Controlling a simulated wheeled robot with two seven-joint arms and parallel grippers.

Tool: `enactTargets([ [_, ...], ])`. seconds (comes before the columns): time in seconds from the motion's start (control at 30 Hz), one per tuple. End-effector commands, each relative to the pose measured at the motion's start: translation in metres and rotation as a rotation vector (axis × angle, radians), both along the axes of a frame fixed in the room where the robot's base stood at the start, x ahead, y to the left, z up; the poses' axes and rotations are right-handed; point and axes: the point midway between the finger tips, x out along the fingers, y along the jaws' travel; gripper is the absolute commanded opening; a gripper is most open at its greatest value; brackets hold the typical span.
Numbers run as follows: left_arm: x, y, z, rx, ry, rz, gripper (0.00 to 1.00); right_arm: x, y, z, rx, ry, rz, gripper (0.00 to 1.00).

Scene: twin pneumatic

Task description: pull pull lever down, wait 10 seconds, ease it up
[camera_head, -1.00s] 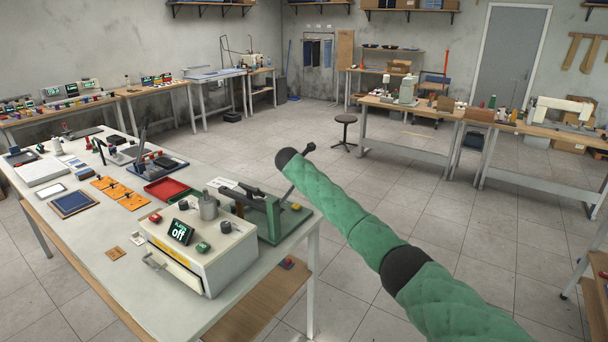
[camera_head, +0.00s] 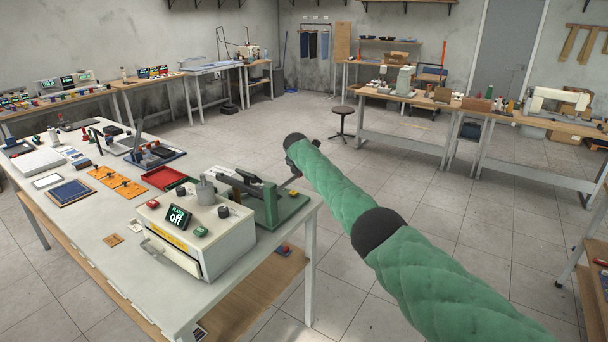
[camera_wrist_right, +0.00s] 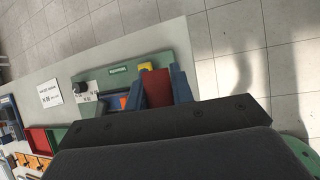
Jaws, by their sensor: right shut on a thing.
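The green press (camera_head: 288,208) stands at the right end of the near table, behind a white control box (camera_head: 220,242) whose display reads "off". The lever's grip is mostly hidden there. My left gripper is not in view.
A red tray (camera_head: 164,178), orange plates (camera_head: 117,183) and a blue pad (camera_head: 70,192) lie on the near table (camera_head: 95,262) left of the press. A stool (camera_head: 342,120) stands beyond. The floor to the right of the table is clear.

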Motion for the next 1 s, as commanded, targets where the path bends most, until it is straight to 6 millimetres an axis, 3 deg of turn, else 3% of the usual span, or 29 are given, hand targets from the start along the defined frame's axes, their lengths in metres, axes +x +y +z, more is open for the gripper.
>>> enactTargets([
  [0.27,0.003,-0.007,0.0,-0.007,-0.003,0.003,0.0,0.0,0.0,0.001,-0.001,-0.001,0.001,0.0],
  [0.3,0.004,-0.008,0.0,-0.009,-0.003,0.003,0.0,0.0,0.0,0.001,-0.001,-0.002,0.001,0.31],
  [0.4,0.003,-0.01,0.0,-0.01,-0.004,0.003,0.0,0.0,0.0,0.001,-0.001,-0.002,0.0,0.45],
  [0.77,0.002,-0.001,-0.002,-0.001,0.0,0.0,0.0,-0.001,0.0,0.003,-0.001,-0.002,0.0,0.45],
  [1.0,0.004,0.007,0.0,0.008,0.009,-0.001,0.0,-0.01,0.003,0.017,0.0,-0.003,0.001,0.45],
])
